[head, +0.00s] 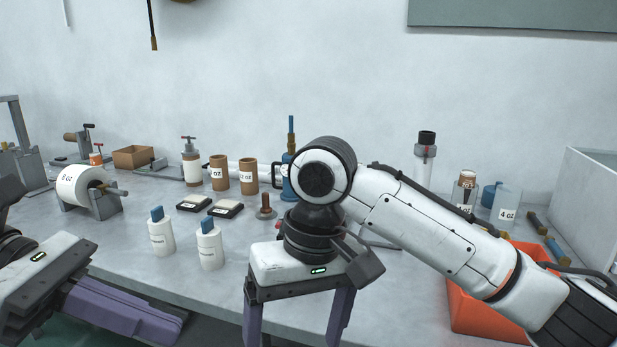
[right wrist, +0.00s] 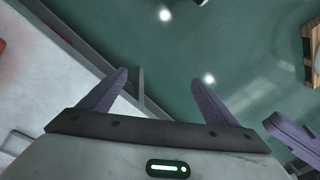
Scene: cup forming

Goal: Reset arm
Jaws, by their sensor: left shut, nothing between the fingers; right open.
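My left gripper (head: 150,318) enters at the lower left of the head view, its purple fingers together and empty. My right gripper (head: 298,325) hangs at the front edge of the bench, fingers pointing down. Its two purple fingers stand apart with nothing between them. In the right wrist view the open right gripper (right wrist: 160,85) is over the green floor, with the bench edge at the left. A purple finger of my left gripper (right wrist: 292,135) shows at the right edge there. My right arm hides part of the bench behind it.
The grey bench (head: 130,240) holds two white bottles with blue tops (head: 159,235), brown cups (head: 219,175), a white roll (head: 82,185) and an orange bin (head: 480,312) beneath my right forearm. A pallet-like wooden thing (right wrist: 308,45) is at the wrist view's upper right.

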